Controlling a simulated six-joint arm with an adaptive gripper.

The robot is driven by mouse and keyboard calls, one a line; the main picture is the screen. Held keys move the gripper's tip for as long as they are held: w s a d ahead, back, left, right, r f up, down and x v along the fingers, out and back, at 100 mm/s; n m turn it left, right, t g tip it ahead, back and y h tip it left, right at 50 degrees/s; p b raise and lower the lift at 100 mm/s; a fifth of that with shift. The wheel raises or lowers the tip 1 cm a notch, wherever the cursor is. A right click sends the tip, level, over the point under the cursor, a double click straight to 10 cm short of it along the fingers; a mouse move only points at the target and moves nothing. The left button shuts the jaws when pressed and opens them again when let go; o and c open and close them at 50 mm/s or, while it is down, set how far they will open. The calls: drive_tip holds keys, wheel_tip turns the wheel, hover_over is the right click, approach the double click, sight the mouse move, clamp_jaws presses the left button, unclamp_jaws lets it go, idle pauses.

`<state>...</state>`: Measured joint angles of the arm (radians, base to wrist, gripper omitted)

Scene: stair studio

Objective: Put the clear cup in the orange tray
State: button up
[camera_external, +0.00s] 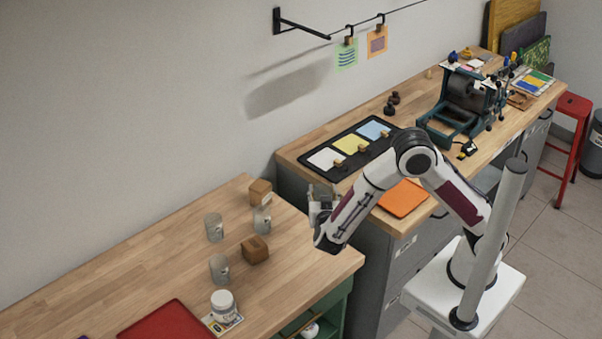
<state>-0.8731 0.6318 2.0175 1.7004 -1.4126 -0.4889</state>
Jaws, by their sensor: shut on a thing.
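The orange tray (403,198) lies flat on the right-hand wooden counter, near its front edge, partly behind my arm. My gripper (320,200) is over the gap between the two counters, left of the orange tray. It is shut on a small pale thing that looks like the clear cup; its outline is hard to separate from the grey fingers.
Two brown blocks (255,249) sit among the mugs. A white jar (223,302) and a red tray (165,322) are at the front left. A black tray with coloured cards (322,159) lies behind the orange tray. A machine (468,98) stands farther right.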

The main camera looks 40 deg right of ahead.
drive_tip(key=s+d+m+g+h, duration=0.1)
drive_tip(key=d+m+g, duration=0.1)
drive_tip(key=d, duration=0.9)
drive_tip(key=s+d+r+m+g+h, duration=0.1)
drive_tip(key=d+m+g+h, duration=0.1)
drive_tip(key=d, duration=0.9)
drive_tip(key=s+d+r+m+g+h, duration=0.1)
drive_tip(key=d+m+g, duration=0.3)
drive_tip(key=d, duration=0.7)
drive_tip(key=shift+s+d+g+h, duration=0.2)
drive_tip(key=shift+s+g+h, duration=0.45)
drive_tip(key=shift+g, duration=0.35)
drive_tip(key=shift+w, duration=0.1)
drive_tip(key=shift+f, duration=3)
drive_tip(key=shift+f, duration=0.1)
drive_tip(key=shift+f, duration=1.8)
drive_tip(key=shift+f, duration=0.15)
